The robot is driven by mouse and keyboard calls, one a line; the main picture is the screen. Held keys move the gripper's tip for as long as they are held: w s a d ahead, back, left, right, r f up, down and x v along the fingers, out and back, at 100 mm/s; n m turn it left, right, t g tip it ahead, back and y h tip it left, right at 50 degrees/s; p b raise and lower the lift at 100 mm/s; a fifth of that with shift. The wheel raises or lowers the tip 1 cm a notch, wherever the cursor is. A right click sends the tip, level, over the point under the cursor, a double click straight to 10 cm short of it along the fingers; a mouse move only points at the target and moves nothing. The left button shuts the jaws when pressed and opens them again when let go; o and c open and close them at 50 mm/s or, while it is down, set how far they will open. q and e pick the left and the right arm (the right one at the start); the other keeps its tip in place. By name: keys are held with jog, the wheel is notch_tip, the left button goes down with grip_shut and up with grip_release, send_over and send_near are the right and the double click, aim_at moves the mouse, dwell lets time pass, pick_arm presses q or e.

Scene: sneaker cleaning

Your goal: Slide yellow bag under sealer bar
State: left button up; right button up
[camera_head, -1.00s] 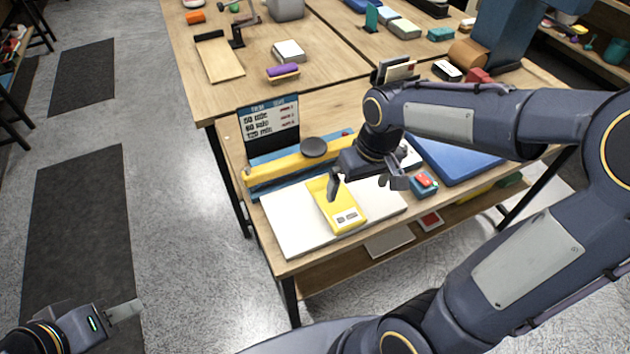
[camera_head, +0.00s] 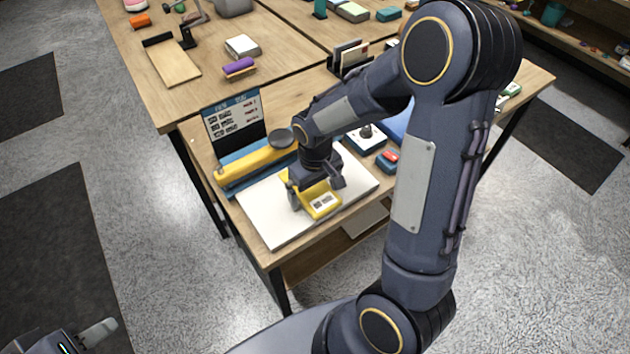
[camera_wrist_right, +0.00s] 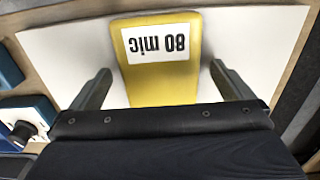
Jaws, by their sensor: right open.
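The yellow bag (camera_head: 321,201) lies on the white board (camera_head: 272,222) in front of the sealer. In the right wrist view the bag (camera_wrist_right: 160,83) shows a white label reading "80 mic". The yellow sealer bar (camera_head: 252,163) lies over a blue base behind the board, with a dark round knob at its right end. My right gripper (camera_head: 318,196) is low over the bag. In the right wrist view its two fingers (camera_wrist_right: 161,88) are apart, one at each side of the bag, with gaps between. My left gripper (camera_head: 98,335) is at the lower left, far from the table, its fingers only partly seen.
A sign (camera_head: 235,118) stands behind the sealer. A blue box with a knob (camera_head: 367,137) and a small box with a red top (camera_head: 387,160) stand right of the board. A purple-topped brush (camera_head: 239,66) lies farther back. My right arm covers the table's right side.

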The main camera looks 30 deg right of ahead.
jog(key=c, duration=1)
jog(key=shift+c, duration=0.2)
jog(key=shift+w, duration=0.2)
jog(key=shift+w+a, duration=0.15)
jog(key=shift+w, duration=1.95)
jog(key=shift+w, duration=0.4)
jog(key=o, duration=1)
jog(key=shift+o, duration=0.2)
jog(key=shift+r, duration=0.1)
